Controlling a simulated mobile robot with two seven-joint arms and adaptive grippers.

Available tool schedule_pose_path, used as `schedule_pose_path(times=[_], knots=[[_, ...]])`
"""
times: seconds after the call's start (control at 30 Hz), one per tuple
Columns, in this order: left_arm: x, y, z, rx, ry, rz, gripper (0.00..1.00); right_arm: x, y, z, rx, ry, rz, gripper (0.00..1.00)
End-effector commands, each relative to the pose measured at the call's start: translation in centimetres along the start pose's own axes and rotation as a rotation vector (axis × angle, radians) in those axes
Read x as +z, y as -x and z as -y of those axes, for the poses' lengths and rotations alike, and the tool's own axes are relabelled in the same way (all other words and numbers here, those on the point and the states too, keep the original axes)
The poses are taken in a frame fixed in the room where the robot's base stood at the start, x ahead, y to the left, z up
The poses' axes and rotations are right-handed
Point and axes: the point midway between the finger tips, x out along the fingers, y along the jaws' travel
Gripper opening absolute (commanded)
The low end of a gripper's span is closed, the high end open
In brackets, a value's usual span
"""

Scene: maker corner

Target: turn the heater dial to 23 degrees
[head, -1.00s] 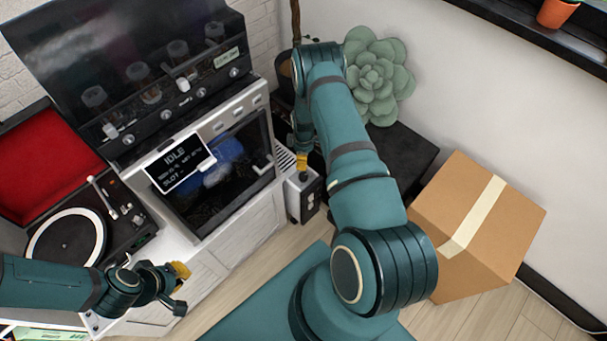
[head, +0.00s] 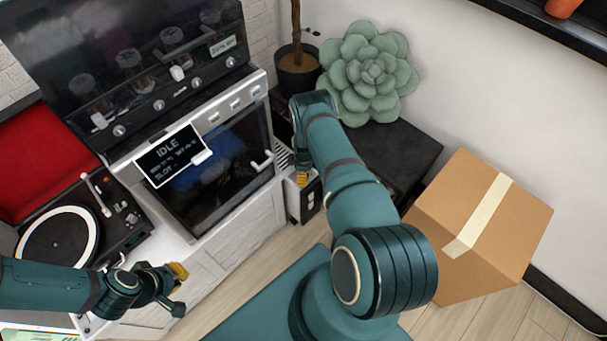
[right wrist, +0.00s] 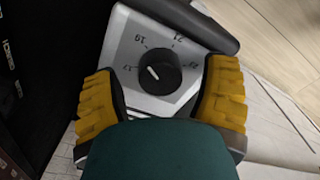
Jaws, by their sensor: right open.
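The heater (head: 306,203) is a small white box on the floor beside the cabinet. Its black round dial (right wrist: 164,80) faces up in the right wrist view, with marks for 17, 19, 21 and 23 around it. The dial's white pointer line aims to the upper left, between 17 and 19. My right gripper (right wrist: 162,88) is open, with its yellow-padded fingers on either side of the dial and visibly apart from it. In the head view, my right gripper (head: 301,178) is just over the heater. My left gripper (head: 180,289) is open and empty in front of the cabinet.
An oven-like machine with an "IDLE" display (head: 170,154) and a turntable (head: 60,240) are at the left. A cardboard box (head: 470,240) stands at the right. A dark low table (head: 400,150) with a succulent (head: 367,75) is behind my right arm.

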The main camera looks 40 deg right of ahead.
Motion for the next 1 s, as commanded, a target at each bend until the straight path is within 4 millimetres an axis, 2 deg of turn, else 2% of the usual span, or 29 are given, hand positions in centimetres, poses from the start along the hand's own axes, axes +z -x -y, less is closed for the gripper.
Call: schedule_pose_path(times=[0.27,0.37,0.4,0.47,0.5,0.77,1.0], knots=[[-0.02,0.0,0.0,0.0,0.0,-0.001,0.0,0.01,-0.1,0.03,-0.001,0.0,0.0,0.74],[-0.02,0.0,0.0,0.0,0.0,-0.001,0.0,0.01,-0.09,0.03,0.0,0.0,0.0,0.44],[-0.02,0.0,0.0,0.0,0.0,-0.001,0.0,0.01,-0.09,0.03,0.0,0.0,0.0,0.3],[-0.02,0.0,0.0,0.0,0.0,-0.001,0.0,0.01,-0.09,0.03,0.0,0.0,0.0,0.09],[-0.01,0.0,0.0,0.0,0.0,-0.001,0.0,0.0,-0.09,0.03,0.0,-0.001,0.0,0.03],[-0.01,-0.01,0.0,0.0,0.0,0.0,0.0,0.0,-0.11,0.03,0.0,-0.018,0.0,0.02],[0.0,-0.01,0.0,0.0,0.0,0.0,0.0,-0.01,-0.12,0.04,0.0,-0.12,0.0,0.02]])
